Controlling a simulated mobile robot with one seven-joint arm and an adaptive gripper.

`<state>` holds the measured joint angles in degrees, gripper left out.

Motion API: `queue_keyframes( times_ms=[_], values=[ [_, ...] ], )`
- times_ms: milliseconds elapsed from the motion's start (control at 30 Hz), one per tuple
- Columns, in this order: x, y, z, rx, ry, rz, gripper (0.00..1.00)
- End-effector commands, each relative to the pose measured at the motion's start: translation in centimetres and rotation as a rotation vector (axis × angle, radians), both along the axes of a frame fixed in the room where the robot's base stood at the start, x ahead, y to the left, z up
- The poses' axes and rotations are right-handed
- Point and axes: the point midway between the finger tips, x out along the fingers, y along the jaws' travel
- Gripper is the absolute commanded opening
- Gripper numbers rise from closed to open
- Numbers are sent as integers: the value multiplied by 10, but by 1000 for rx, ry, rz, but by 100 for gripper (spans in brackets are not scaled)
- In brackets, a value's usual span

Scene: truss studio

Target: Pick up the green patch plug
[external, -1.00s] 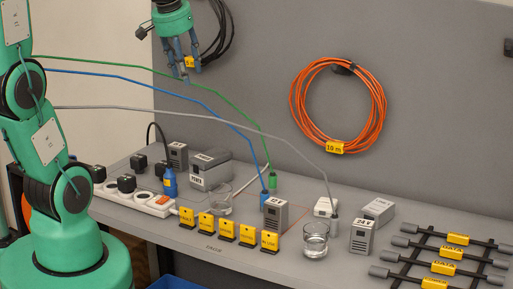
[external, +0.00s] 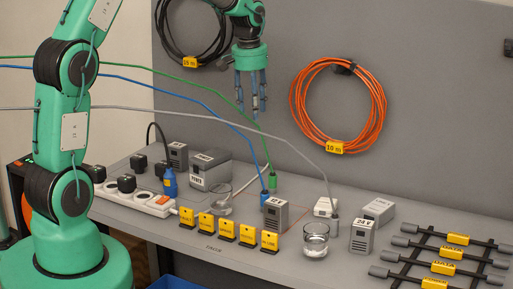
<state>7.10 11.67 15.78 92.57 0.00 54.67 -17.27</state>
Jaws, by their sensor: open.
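The green patch plug (external: 273,181) stands upright on the bench, near its middle, with a green cable (external: 205,79) running up from it to the left. My gripper (external: 252,112) hangs above the bench, fingers down, open and empty. It is above the green plug and slightly left of it in the picture, well clear of it. A blue plug (external: 265,198) stands just in front of and left of the green one, with its own blue cable.
A grey cable (external: 225,119) crosses nearby to a grey plug (external: 332,226). A small grey box (external: 274,215) and yellow tags (external: 228,231) stand in front. Glasses (external: 316,238), a power strip (external: 148,202) and a cable rack (external: 440,262) share the bench. Orange cable (external: 378,110) hangs behind.

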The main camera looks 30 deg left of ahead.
Motion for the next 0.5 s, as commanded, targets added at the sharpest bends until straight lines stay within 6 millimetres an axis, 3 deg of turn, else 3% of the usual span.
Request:
queue_keyframes(
  times_ms=[33,200,500],
  values=[
    [10,-4,-17,1,16,3,42],
    [39,-17,-62,4,52,20,42],
    [64,-30,-111,9,88,39,42]
  ],
)
